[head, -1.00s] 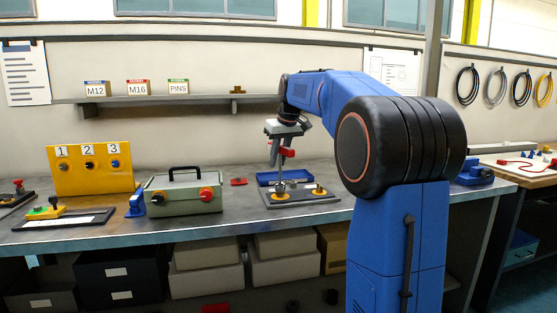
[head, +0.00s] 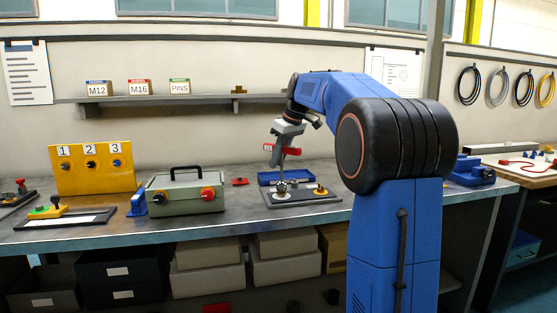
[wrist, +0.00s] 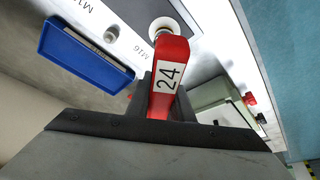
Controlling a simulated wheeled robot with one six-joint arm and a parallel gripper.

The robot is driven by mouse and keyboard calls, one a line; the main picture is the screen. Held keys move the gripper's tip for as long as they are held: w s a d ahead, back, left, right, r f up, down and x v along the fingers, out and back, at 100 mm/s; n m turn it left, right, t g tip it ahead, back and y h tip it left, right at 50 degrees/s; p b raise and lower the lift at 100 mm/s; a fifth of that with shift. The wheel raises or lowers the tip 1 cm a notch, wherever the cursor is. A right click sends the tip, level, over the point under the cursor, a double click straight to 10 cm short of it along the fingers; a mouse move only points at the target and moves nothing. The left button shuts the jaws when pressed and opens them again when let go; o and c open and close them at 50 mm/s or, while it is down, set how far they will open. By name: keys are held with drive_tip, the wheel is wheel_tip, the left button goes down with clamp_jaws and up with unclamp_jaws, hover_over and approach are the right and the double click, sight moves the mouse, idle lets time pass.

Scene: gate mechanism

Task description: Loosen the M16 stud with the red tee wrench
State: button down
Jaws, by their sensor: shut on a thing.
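The red tee wrench (head: 293,151) stands about upright, its grey shaft (head: 281,176) reaching down to the left stud position on the dark base plate (head: 327,199). My gripper (head: 281,146) is shut on its red handle, just above the shaft, and is tilted. In the wrist view the handle (wrist: 168,60) carries a white label reading 24, between the fingers of my gripper (wrist: 166,98). A pale round disc (wrist: 170,25) shows beyond the handle, near the M16 marking. The M16 stud itself and the wrench's seating on it are hidden.
A blue tray (head: 269,178) lies behind the plate, and another stud (wrist: 110,36) shows near the M12-side marking. A green-grey box with knobs (head: 186,193) stands left. A shelf (head: 210,97) runs above.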

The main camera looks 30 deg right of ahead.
drive_tip(key=shift+f+n, duration=0.15)
drive_tip(key=shift+n, duration=0.15)
drive_tip(key=shift+r, duration=0.3)
drive_tip(key=shift+r, duration=2.95)
